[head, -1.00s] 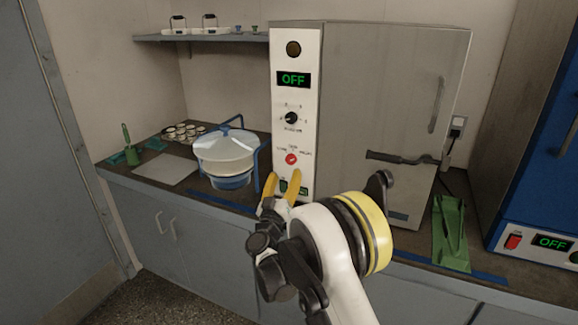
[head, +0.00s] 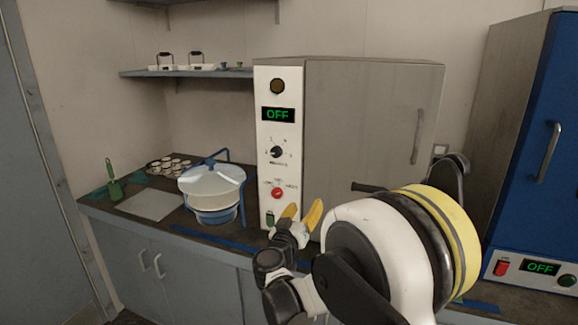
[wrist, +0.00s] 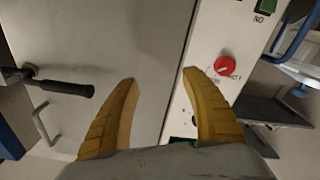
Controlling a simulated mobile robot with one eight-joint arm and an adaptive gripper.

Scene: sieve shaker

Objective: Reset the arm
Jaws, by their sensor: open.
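My gripper (head: 300,214) is open and empty, its yellow fingers in front of the lower control panel of the grey sieve shaker cabinet (head: 365,130). In the wrist view my gripper (wrist: 160,78) has its two fingers spread apart with nothing between them. The cabinet's door is shut and its display (head: 278,114) reads OFF. A red knob (wrist: 224,66) on the white panel shows beyond the right finger in the wrist view. A dark lever handle (wrist: 62,87) shows at the left there; my arm partly hides it in the head view.
A blue cabinet (head: 535,150), also OFF, stands at right. A shelf (head: 185,72) holds small trays.

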